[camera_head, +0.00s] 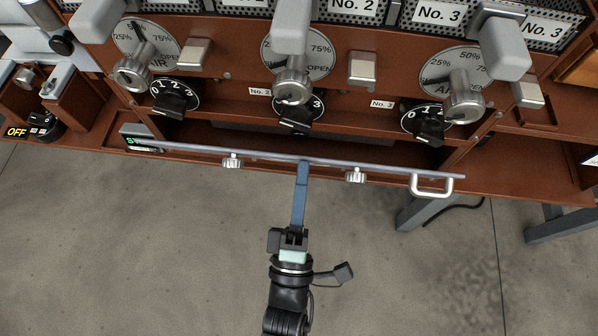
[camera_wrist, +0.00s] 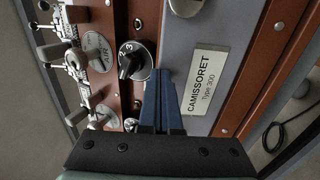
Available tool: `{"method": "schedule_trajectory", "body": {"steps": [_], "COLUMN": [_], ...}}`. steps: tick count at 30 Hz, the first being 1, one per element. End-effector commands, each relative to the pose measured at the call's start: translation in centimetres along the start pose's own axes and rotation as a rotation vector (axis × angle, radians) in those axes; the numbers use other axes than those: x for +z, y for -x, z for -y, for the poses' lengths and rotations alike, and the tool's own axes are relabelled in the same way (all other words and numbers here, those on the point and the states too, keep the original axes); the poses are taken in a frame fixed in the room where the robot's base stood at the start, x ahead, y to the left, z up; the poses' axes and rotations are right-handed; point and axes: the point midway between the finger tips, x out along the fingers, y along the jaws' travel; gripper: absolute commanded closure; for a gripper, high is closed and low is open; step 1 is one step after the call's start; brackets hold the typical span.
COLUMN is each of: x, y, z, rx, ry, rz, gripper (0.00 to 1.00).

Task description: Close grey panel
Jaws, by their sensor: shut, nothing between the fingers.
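The grey panel (camera_head: 210,151) shows nearly edge-on in the head view, below the row of black knobs. It has two silver thumb knobs (camera_head: 356,176) and a pale handle (camera_head: 432,186) at its right end. A dark gap shows behind its upper edge. In the wrist view the panel (camera_wrist: 226,30) bears a "CAMISSORET Type 300" label. My gripper (camera_head: 303,164) has its blue fingers together and empty, with the tips at the panel's front near its middle. In the wrist view the fingertips (camera_wrist: 163,76) overlap the panel's edge; whether they touch it is unclear.
Black rotary knobs (camera_head: 424,122) and silver levers (camera_head: 463,98) line the brown roaster front (camera_head: 215,62) above the panel. Grey table legs (camera_head: 425,208) stand below right. The concrete floor (camera_head: 130,250) in front is clear.

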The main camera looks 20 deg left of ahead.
Motion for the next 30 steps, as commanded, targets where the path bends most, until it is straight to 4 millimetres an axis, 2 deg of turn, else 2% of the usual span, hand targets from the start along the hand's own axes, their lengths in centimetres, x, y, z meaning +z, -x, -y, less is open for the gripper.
{"method": "schedule_trajectory", "body": {"steps": [1, 13, 30], "x": [0.0, 0.0, 0.0], "y": [-0.9, -3.5, -4.8], "z": [-1.3, -1.0, -0.4], "rx": [-0.034, -0.284, -0.281], "ry": [-0.001, 0.001, 0.0], "rz": [0.0, -0.002, -0.001], "gripper": [1.0, 1.0, 1.0]}}
